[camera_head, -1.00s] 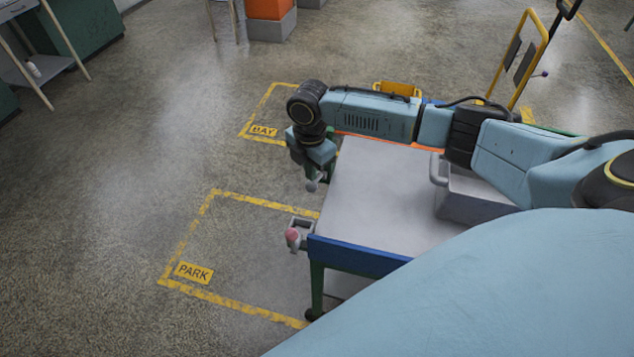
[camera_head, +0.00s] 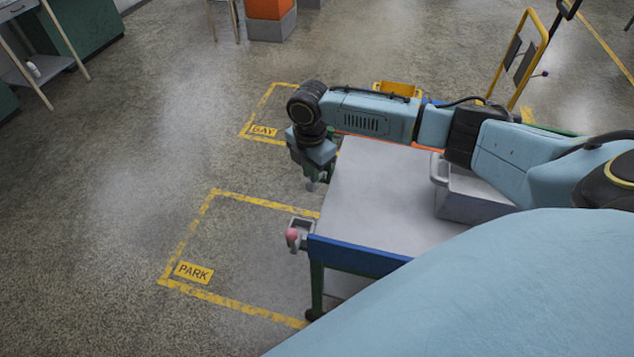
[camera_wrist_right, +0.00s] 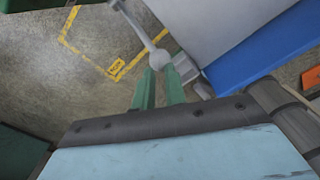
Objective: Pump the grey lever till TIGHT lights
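The grey lever (camera_wrist_right: 137,25) shows in the right wrist view as a thin rod ending in a round grey knob (camera_wrist_right: 159,58). The two green fingers of my right gripper (camera_wrist_right: 161,69) are at this knob, one to each side of its near edge. A narrow gap shows between the fingers, but whether they press on the knob is unclear. In the head view my right gripper (camera_head: 317,181) points down just off the left edge of the grey-topped cart. My left gripper is not in view. I see no TIGHT light in either view.
The grey cart top (camera_head: 385,200) has a blue front edge and a grey bin (camera_head: 470,203). A pink-red knob (camera_head: 292,236) sits in a bracket at the cart's near left corner. Yellow floor outlines read BAY (camera_head: 263,131) and PARK (camera_head: 193,272). The floor at left is open.

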